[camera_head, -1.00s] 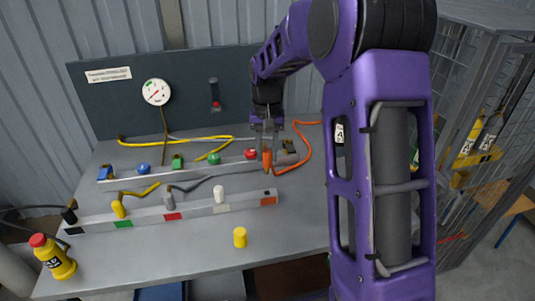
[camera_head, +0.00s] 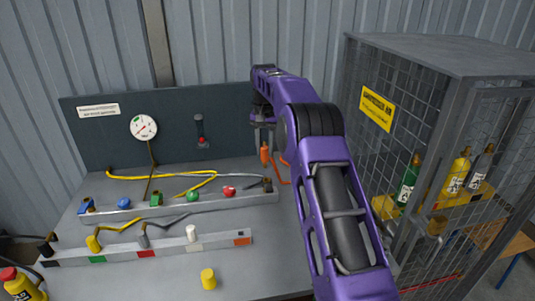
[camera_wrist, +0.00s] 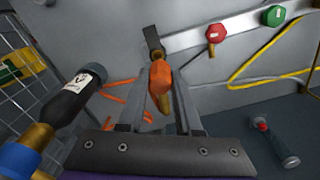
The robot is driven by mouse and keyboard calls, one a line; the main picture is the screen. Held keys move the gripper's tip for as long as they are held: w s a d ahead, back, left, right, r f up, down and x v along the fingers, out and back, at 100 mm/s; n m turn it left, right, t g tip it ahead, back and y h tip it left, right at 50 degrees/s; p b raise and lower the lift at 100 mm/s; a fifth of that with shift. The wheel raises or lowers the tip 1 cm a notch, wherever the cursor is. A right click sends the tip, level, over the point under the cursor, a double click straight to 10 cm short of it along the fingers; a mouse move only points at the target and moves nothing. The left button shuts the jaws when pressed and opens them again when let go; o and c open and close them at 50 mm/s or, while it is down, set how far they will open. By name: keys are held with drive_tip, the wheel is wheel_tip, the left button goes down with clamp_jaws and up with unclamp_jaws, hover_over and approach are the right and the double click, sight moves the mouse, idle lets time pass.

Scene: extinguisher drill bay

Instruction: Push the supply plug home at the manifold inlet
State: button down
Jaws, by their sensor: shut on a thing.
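My gripper (camera_head: 264,130) is shut on the orange supply plug (camera_head: 265,154), near the right end of the manifold bar (camera_head: 245,201). In the wrist view the orange plug (camera_wrist: 160,80) sits between the fingers, with a brass tip showing. The manifold's dark end fitting, seemingly the inlet (camera_head: 268,185), is below the plug in the head view. In the wrist view the dark fitting (camera_wrist: 153,42) appears just beyond the plug. The plug looks apart from it. An orange hose (camera_head: 284,174) lies by the bar's right end.
A front rail (camera_head: 120,250) carries several plugs. A loose yellow cap (camera_head: 208,279) stands on the bench. A mesh cage (camera_head: 400,110) with bottles is at the right. A gauge (camera_head: 144,127) hangs behind.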

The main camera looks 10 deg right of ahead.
sight(267, 159)
drive_tip(key=shift+w+d, duration=0.35)
drive_tip(key=shift+w, duration=0.05)
drive_tip(key=shift+f, duration=1.85)
drive_tip(key=shift+f, duration=0.6)
drive_tip(key=shift+f+b, duration=0.35)
drive_tip(key=shift+f, duration=0.4)
drive_tip(key=shift+f, duration=1.05)
idle(1.1)
drive_tip(key=c, duration=0.5)
unclamp_jaws()
